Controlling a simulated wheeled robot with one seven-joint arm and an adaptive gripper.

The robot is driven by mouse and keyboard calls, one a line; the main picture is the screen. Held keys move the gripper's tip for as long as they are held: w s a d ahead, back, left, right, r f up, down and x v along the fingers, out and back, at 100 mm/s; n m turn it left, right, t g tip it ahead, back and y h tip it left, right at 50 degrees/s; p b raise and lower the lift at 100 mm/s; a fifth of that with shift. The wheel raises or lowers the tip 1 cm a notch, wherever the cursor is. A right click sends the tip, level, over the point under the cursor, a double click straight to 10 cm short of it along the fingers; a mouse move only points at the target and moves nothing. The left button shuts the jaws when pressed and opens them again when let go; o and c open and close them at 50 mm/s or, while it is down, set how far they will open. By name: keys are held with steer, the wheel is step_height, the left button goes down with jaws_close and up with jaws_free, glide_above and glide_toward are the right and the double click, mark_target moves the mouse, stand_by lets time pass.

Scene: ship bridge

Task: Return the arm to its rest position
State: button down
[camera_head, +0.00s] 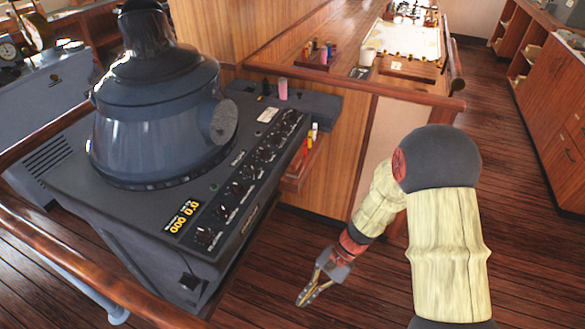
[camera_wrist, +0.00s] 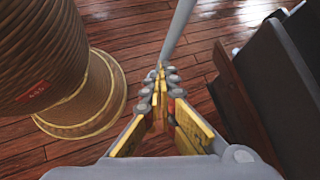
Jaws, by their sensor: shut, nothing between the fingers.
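My gripper (camera_head: 305,296) hangs low over the wooden floor at the end of my bent arm, right of the radar console, pointing down and to the left. Its fingers are together with nothing between them. In the wrist view my gripper (camera_wrist: 160,75) also shows shut, with its yellow-padded fingers meeting over the floor. My arm (camera_head: 446,240) reaches in from the lower right, with pale, wood-like links and a dark, rounded joint.
The dark radar console (camera_head: 150,210) with a row of knobs stands at left. A wooden rail (camera_head: 70,270) runs in front of it. A wood-panelled chart counter (camera_head: 335,140) stands behind my arm. Cabinets (camera_head: 545,110) line the right. Open floor (camera_head: 500,130) lies between them.

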steer(key=s+d+r+n+t+h, duration=0.2)
steer(key=d+r, duration=0.3)
steer(key=r, duration=0.6)
steer(key=s+d+r+n+t+h, duration=0.2)
steer(key=d+r+t, duration=0.3)
steer(key=r, duration=0.7)
steer(key=s+d+r+n+t+h, duration=0.3)
steer(key=d+r, duration=0.2)
steer(key=r, duration=0.6)
steer(key=shift+r+t+p, duration=0.3)
steer(key=shift+t+p, duration=0.05)
steer(key=shift+t, duration=0.05)
steer(key=shift+w+d, duration=0.1)
